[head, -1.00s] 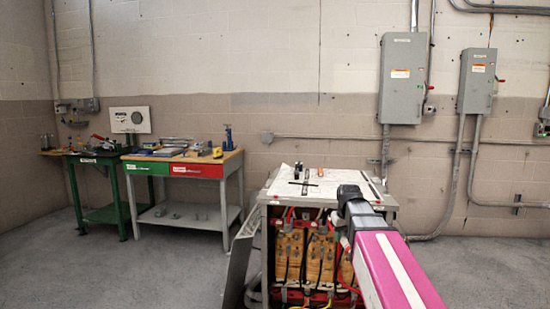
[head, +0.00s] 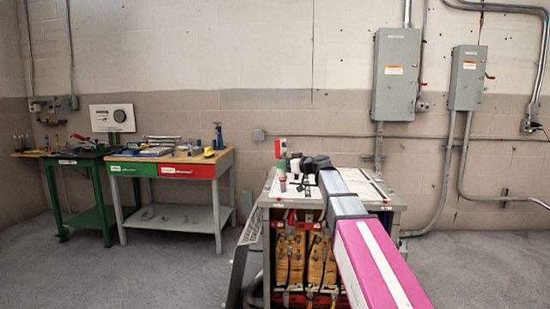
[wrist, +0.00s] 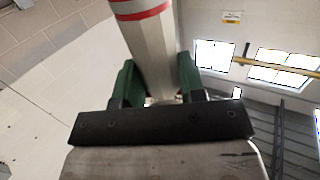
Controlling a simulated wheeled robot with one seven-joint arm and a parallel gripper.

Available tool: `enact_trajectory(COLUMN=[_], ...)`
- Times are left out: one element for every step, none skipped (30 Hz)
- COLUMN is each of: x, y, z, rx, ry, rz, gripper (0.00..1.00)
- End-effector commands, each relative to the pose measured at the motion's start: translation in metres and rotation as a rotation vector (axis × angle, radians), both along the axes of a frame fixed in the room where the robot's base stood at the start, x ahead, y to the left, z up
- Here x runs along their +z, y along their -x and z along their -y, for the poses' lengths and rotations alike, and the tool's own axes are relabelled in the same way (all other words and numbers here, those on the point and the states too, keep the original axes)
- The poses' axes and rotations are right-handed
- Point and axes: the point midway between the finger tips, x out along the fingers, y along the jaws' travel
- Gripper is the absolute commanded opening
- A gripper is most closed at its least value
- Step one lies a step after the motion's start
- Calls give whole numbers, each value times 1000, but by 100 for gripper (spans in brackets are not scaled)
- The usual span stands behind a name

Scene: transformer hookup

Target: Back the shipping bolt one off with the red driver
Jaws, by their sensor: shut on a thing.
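In the wrist view my gripper (wrist: 155,88) is shut, its green fingers on both sides of a pale, faceted shaft with a red and white band, which I take for the red driver (wrist: 150,48). The driver's far end runs out of the picture. In the head view my gripper (head: 282,155) is above the left part of the transformer's top (head: 350,187), at the end of my arm. Small upright pieces (head: 283,184) stand on the top below it. I cannot tell which one is shipping bolt one. Whether the driver touches a bolt is not visible.
The transformer's open front shows yellow coils (head: 290,258) and cables. A workbench (head: 180,167) with tools and a green bench (head: 80,165) stand at the left. Grey electrical boxes (head: 396,75) hang on the wall. The floor at right is clear.

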Motion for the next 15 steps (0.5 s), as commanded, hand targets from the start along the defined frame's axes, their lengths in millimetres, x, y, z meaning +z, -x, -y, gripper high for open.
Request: enact_trajectory(x=[10, 14, 18, 21, 22, 24, 25, 26, 26, 26, 26, 26, 26, 25, 25], y=[-6, -8, -10, -11, -12, -13, -13, -13, -13, -13, -13, -13, -13, -13, -13], z=[-2, -3, -4, -5, -5, -5, -5, -5, -5, -5, -5, -5, -5, -5, -5], rx=[-5, -7, -12, -15, -17, -19, -20, -20, -21, -21, -21, -21, -21, -21, -21], ry=[-26, -37, -50, -57, -62, -67, -71, -73, -74, -74, -73, -73, -73, -73, -73], rz=[14, 20, 27, 31, 34, 38, 39, 40, 41, 40, 39, 39, 39, 39, 39], gripper=[3, 3, 3, 3, 3, 3, 3, 3, 3, 3, 3, 3, 3, 3, 3])
